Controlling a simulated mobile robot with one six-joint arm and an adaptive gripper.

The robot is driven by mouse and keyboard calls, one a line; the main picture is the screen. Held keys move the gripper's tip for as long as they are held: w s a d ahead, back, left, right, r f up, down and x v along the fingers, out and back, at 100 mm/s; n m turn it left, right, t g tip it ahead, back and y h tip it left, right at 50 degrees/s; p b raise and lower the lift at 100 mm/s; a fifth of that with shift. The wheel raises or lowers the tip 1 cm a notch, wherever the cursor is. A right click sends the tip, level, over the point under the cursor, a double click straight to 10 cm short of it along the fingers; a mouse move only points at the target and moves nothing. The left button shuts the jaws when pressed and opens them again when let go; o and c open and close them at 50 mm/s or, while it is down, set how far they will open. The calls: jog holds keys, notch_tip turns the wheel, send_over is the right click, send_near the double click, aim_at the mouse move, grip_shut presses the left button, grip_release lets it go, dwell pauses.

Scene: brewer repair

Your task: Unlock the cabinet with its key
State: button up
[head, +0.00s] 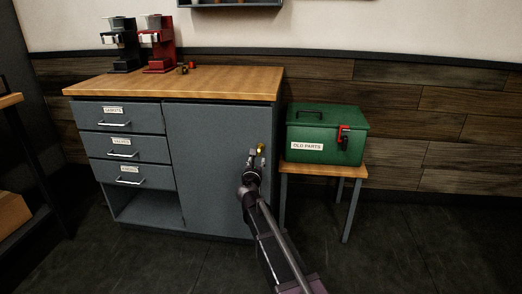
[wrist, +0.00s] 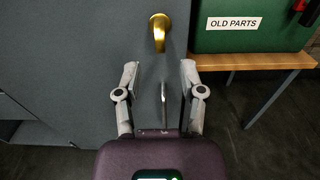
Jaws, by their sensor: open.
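The grey cabinet (head: 205,165) has a closed plain door on its right half. A brass handle (wrist: 159,30) sits near the door's right edge; it also shows in the head view (head: 261,148). My gripper (wrist: 160,72) is open in front of the door, just below the handle, with its fingers spread apart. A thin grey upright piece (wrist: 164,98) shows between the fingers, touching neither. It may be the key seen edge-on, but I cannot tell for sure, nor whether it sits in a lock. My gripper hides the door around the lock in the head view.
A green box (head: 326,133) labelled OLD PARTS, with a red and black latch, stands on a small wooden table (head: 320,169) close on the right. Drawers (head: 122,147) fill the cabinet's upper left. Two brewers (head: 158,45) stand on top. Dark floor at right is clear.

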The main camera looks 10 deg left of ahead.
aim_at(260, 149)
jog(key=w, duration=1)
jog(key=shift+w+d, duration=0.1)
jog(key=shift+d, duration=0.05)
jog(key=shift+c, duration=0.2)
grip_shut()
jog(key=shift+d, duration=0.3)
jog(key=shift+a, duration=0.2)
